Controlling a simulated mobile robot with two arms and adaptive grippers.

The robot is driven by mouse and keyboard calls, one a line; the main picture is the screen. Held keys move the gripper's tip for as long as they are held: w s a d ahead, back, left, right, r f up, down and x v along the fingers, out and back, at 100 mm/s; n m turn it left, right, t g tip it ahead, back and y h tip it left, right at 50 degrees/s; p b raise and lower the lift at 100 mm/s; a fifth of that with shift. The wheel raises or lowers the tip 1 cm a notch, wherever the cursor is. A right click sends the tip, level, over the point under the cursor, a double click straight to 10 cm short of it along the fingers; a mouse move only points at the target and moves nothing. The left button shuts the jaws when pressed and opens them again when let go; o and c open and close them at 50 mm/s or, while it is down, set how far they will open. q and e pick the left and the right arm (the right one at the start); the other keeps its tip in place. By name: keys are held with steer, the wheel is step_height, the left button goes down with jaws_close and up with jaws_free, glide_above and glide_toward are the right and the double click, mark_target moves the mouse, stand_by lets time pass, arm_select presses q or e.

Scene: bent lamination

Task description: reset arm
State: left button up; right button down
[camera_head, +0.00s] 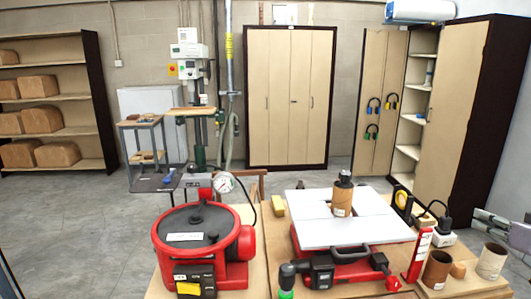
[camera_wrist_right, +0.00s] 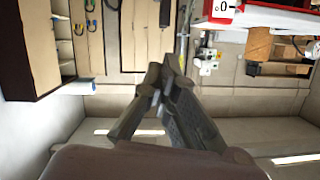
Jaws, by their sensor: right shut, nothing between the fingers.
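My right gripper (camera_wrist_right: 160,84) shows in the middle of the right wrist view. Its dark fingers are together with nothing held between them, and open room lies around them. My left gripper is not in the head view.
The wooden workbench (camera_head: 258,284) holds a red round machine (camera_head: 198,240), a white-topped red machine (camera_head: 340,232) with a dark-capped brown cylinder (camera_head: 342,198), and cardboard tubes (camera_head: 491,261) at the right. Cabinets (camera_head: 290,95) stand behind.

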steer(key=s+a+f+n+g, duration=0.1)
steer(key=s+a+f+g, duration=0.15)
steer(key=a+f, duration=0.45)
steer(key=s+a+f+n+g, duration=0.1)
steer(key=s+a+f+g, duration=0.15)
steer(key=f, duration=0.75)
steer(key=s+a+f+g, duration=0.1)
steer(key=s+a+f, duration=0.4)
steer(key=f, duration=0.4)
steer(key=s+a+f+g+h, duration=0.1)
steer(key=s+a+f+g, duration=0.25)
steer(key=s+a, duration=0.55)
steer(key=s+a+f+g+h, duration=0.15)
steer(key=s+a+f, duration=0.4)
steer(key=s, duration=0.65)
step_height(320, 180, down, 27)
steer(key=s+g+b, duration=0.2)
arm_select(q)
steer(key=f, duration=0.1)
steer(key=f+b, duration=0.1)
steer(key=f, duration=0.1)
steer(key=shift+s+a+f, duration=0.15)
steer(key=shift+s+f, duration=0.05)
arm_select(e)
steer(key=s+d+f+n, duration=0.1)
steer(key=s+d+f, duration=0.1)
steer(key=s+f, duration=1.4)
steer(key=shift+d+f+g+y, duration=0.35)
steer(key=shift+f+g, duration=0.05)
steer(key=shift+f, duration=0.35)
